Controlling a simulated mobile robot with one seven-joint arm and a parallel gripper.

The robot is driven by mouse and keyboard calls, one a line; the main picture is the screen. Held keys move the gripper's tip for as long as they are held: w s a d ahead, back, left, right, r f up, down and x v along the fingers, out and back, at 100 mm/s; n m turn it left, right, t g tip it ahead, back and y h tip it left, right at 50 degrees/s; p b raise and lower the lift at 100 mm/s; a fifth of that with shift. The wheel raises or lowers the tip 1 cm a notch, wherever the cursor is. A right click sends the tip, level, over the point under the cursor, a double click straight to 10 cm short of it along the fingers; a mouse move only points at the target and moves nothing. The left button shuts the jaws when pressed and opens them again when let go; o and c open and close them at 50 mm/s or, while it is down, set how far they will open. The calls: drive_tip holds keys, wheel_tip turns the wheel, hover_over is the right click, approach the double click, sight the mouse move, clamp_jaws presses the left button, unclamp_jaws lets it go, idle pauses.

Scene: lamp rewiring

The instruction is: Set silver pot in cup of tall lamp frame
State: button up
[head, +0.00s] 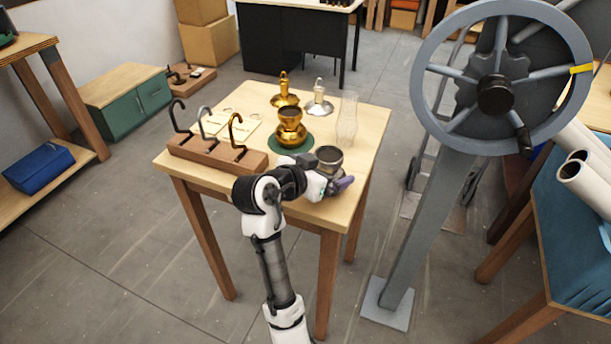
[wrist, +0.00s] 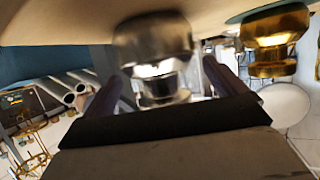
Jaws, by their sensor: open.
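The silver pot (head: 329,156), a dark-mouthed rounded vessel, stands near the right front edge of the wooden table. My gripper (head: 334,180) is low at its near side, with a purple finger showing. In the wrist view, which looks upside down, the silver pot (wrist: 155,45) lies between the two open purple fingers of my gripper (wrist: 163,71). Whether either finger touches it I cannot tell. Thin gold wire frames (wrist: 32,160) show far off in the wrist view; I cannot tell which is the tall lamp frame, and no cup is clear.
A gold pot (head: 291,128) stands on a green mat, left of the silver pot. A clear glass chimney (head: 347,120) stands behind. A wooden block with hooks (head: 218,152) is at left. A large grey wheel on a post (head: 497,95) stands right of the table (head: 372,125).

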drive_tip(key=b+v, duration=0.2)
drive_tip(key=v, duration=1.1)
drive_tip(key=shift+f, duration=0.2)
drive_tip(key=shift+a, duration=0.1)
